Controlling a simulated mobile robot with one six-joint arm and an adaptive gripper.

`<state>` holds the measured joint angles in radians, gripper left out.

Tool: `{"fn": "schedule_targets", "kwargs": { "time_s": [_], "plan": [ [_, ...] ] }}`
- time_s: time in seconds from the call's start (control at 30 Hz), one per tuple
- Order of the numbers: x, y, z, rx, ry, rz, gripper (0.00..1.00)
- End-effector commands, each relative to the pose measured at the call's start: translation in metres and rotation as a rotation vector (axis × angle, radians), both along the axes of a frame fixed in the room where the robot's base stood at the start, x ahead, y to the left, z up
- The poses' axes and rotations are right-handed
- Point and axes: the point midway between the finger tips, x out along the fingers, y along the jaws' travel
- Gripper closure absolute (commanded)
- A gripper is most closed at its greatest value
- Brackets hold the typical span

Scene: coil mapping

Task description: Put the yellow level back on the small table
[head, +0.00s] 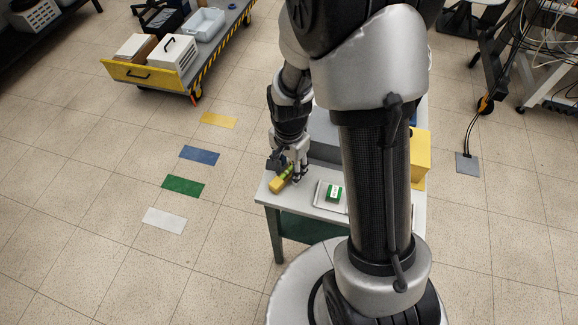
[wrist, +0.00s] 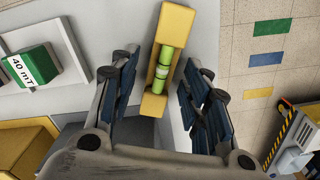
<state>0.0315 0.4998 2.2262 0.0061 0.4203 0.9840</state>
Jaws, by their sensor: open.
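The yellow level (head: 279,184) with its green vial lies at the left front corner of the small table (head: 302,206) in the head view. In the wrist view the level (wrist: 174,28) extends between the two fingers, over the grey-white table top (wrist: 120,18). My gripper (head: 286,168) is at the level; in the wrist view my gripper (wrist: 160,85) is open, with a finger on each side of the level and a gap visible to both. I cannot tell whether the level touches the table under the fingers.
A white tray (head: 322,197) with a green block labelled 40 mT (wrist: 32,66) is beside the level. A grey box (head: 325,140) and a yellow box (head: 420,150) stand behind. A yellow-fronted cart (head: 150,77) and coloured floor patches (head: 183,186) lie to the left.

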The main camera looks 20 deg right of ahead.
Motion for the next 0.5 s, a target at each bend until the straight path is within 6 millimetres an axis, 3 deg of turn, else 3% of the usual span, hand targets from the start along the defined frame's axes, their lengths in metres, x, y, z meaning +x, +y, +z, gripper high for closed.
{"fn": "schedule_targets", "kwargs": {
  "time_s": [0.3, 0.5],
  "plan": [
    [0.002, 0.0, 0.069, 0.0, -0.006, 0.0, 0.57],
    [0.002, 0.0, 0.104, 0.0, -0.005, 0.0, 0.57]
  ]
}}
